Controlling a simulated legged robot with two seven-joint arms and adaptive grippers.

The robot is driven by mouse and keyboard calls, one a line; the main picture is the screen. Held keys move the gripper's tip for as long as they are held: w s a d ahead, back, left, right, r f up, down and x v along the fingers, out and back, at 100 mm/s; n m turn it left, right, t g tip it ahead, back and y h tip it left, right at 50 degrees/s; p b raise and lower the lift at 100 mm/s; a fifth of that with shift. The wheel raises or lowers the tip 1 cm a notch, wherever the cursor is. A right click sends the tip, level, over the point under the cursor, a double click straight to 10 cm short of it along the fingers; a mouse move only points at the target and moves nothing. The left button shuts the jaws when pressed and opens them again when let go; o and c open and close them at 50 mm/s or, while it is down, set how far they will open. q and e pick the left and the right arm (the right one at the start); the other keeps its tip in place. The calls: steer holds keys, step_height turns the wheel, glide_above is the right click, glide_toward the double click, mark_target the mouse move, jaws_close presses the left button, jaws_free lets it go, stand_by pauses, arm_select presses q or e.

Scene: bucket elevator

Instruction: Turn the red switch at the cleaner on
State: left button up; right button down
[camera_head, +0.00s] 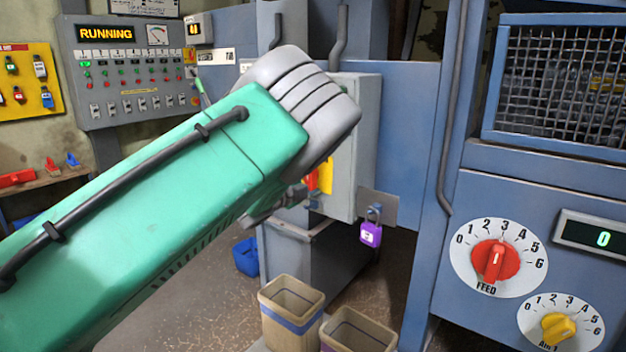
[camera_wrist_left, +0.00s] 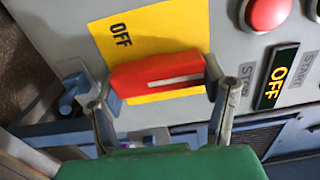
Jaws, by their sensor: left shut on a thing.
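The red switch (camera_wrist_left: 158,76) is a red handle with a white line, on a yellow plate (camera_wrist_left: 165,28) marked OFF. It sits on a grey box (camera_head: 352,150), mostly hidden behind my left arm in the head view, where a bit of its red (camera_head: 311,181) shows. My left gripper (camera_wrist_left: 162,84) is shut on the handle, one finger at each end. Its fingers (camera_head: 285,197) are partly hidden in the head view. A small display (camera_wrist_left: 279,77) beside the switch reads OFF. My right gripper is not in view.
A purple padlock (camera_head: 371,233) hangs from a plate beside the box. A red round button (camera_wrist_left: 268,12) is near the switch. Bins (camera_head: 290,312) stand on the floor below. A blue machine with a red FEED knob (camera_head: 495,261) is at the right; a control panel (camera_head: 130,65) reads RUNNING.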

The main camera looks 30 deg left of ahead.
arm_select(q)
steer(key=shift+d+f, duration=0.15)
steer(key=shift+d, duration=0.05)
steer(key=o, duration=1.1)
steer(key=shift+w+d, duration=0.1)
steer(key=shift+o, duration=0.2)
steer(key=s+a, duration=0.1)
steer(key=s, duration=1.1)
steer(key=shift+w+f, duration=0.1)
